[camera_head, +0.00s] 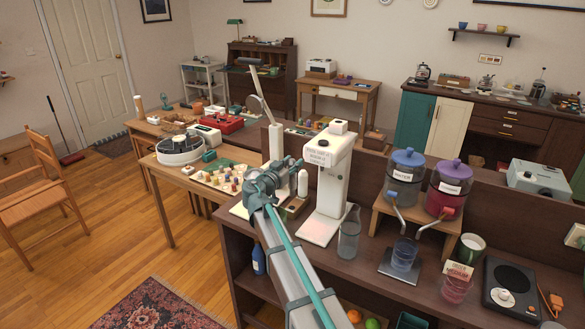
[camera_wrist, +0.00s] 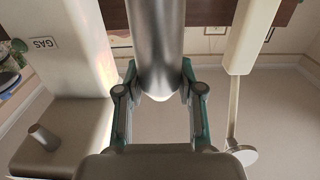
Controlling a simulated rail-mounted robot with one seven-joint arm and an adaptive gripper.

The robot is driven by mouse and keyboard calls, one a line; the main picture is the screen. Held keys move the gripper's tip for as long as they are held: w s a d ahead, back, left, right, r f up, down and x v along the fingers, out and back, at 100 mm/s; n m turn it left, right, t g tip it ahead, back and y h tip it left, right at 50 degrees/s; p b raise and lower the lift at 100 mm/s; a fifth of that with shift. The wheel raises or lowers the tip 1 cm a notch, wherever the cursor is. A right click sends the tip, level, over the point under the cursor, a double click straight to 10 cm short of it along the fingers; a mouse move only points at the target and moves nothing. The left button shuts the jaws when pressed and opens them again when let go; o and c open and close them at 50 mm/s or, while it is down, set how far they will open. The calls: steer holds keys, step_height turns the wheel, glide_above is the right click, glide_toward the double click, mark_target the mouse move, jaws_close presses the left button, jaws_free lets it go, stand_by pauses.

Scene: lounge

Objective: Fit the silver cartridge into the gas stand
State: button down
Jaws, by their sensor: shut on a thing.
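My gripper (camera_wrist: 157,98) is shut on the silver cartridge (camera_wrist: 156,45), a smooth metal cylinder that runs out of the top of the wrist view. Its rounded, bright end sits between the two fingers. A short grey-brown peg (camera_wrist: 43,137) stands on a pale base at lower left. In the head view my gripper (camera_head: 284,173) is beside a white column (camera_head: 275,143); the held cartridge cannot be made out there.
A tall white dispenser (camera_head: 331,180) stands just right of my gripper. A small white bottle (camera_head: 303,183) is close by. A clear glass bottle (camera_head: 349,236) and two lidded jars (camera_head: 404,182) are further right. In the wrist view, a white post (camera_wrist: 250,35) with a thin rod is at right.

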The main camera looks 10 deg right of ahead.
mark_target(289, 187)
steer(key=shift+f, duration=0.15)
steer(key=shift+f+p, duration=0.85)
steer(key=shift+f, duration=1.4)
steer(key=shift+f+b, duration=0.3)
steer(key=shift+b, duration=0.65)
steer(key=shift+b, duration=1.1)
steer(key=shift+f+b, duration=1.75)
steer(key=shift+b, duration=1.05)
steer(key=c, duration=0.7)
jaws_free()
steer(key=shift+o, duration=0.2)
steer(key=shift+a, duration=0.1)
